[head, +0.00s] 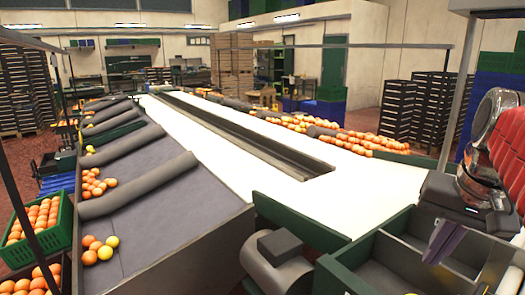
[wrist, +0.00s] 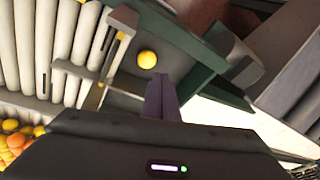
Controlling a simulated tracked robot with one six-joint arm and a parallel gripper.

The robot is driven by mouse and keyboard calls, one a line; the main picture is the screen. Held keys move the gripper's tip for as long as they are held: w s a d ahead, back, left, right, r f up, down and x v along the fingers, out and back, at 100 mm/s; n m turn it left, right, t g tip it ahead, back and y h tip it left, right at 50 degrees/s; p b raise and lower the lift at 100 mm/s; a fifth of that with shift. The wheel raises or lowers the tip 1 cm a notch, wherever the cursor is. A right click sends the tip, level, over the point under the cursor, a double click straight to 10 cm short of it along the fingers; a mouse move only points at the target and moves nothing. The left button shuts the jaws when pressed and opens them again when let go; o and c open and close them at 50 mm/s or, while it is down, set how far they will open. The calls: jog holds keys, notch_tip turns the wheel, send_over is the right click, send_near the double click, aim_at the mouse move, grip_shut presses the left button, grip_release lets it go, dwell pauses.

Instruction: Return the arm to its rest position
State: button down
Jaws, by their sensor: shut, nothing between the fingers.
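My gripper (head: 442,243) is at the lower right of the head view, with its purple-grey fingers pointing down over a grey-walled, green-edged bin (head: 385,278). In the wrist view my gripper (wrist: 161,90) shows its two fingers together, shut and empty. A single yellow fruit (wrist: 147,59) lies beyond the fingertips in that view, apart from them. My arm reaches in from the right edge of the head view.
A long white conveyor table (head: 250,150) runs away from me, with oranges along its right side. Grey padded dividers (head: 140,187) and a few fruits are on the left slope. Grey rollers (wrist: 60,60) show in the wrist view.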

jog(key=s+a+f+n+t, duration=0.2)
jog(key=a+f+n, duration=0.5)
jog(key=a+f, duration=0.8)
jog(key=s+a, duration=0.1)
jog(key=a, duration=0.1)
jog(key=shift+s+a+f+n+y, duration=0.2)
jog(key=shift+a+n+y, duration=0.1)
jog(key=shift+a, duration=0.1)
